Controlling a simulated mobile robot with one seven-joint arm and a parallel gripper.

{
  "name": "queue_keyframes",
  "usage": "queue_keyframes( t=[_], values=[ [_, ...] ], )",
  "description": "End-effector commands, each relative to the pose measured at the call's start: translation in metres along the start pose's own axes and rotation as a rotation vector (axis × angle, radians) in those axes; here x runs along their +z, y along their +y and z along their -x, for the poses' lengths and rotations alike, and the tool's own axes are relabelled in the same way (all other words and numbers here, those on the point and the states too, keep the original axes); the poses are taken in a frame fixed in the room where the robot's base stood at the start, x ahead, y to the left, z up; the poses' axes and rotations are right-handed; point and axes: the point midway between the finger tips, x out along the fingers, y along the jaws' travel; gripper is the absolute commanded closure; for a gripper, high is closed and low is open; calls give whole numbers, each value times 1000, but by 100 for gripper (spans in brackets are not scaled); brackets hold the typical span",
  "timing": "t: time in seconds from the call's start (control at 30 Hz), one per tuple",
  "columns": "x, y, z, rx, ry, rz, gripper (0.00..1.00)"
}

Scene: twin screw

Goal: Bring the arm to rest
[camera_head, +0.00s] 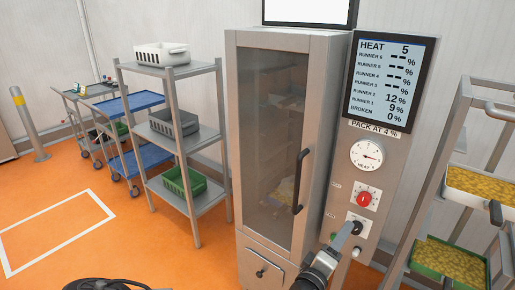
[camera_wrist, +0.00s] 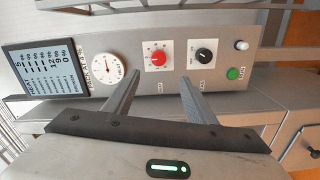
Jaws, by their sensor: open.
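My gripper (camera_head: 351,229) is in front of the control panel of the tall grey cabinet (camera_head: 335,60). In the head view its end overlaps the black knob. In the wrist view my gripper (camera_wrist: 158,88) is open and empty, with its two fingers apart. The red knob (camera_wrist: 158,57) and black knob (camera_wrist: 205,55) show beyond the fingertips. I cannot tell a clear touch on the panel. The green button (camera_wrist: 234,73) and white button (camera_wrist: 242,45) are to the right of the fingers.
The glass door (camera_head: 270,140) of the cabinet looks shut. The screen (camera_head: 388,82) reads heat 5. A rack with trays of yellow pieces (camera_head: 450,262) stands close on the right. A shelf with bins (camera_head: 185,182) stands left. Orange floor (camera_head: 150,240) is open at front left.

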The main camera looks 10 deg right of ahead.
Motion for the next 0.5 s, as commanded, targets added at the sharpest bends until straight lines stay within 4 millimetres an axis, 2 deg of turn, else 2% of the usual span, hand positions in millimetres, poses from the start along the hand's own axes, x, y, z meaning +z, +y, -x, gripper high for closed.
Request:
queue_keyframes(
  t=[0.07, 0.17, 0.27, 0.3, 0.4, 0.5],
  values=[
    [6, -8, 2, -43, -37, -25, 49],
    [20, -32, 10, -168, -140, -93, 49],
    [31, -66, 34, -360, -284, -199, 49],
    [30, -79, 47, -444, -340, -245, 49],
    [18, -102, 83, -650, -459, -356, 49],
    [-9, -107, 120, -844, -540, -458, 49]
  ],
)
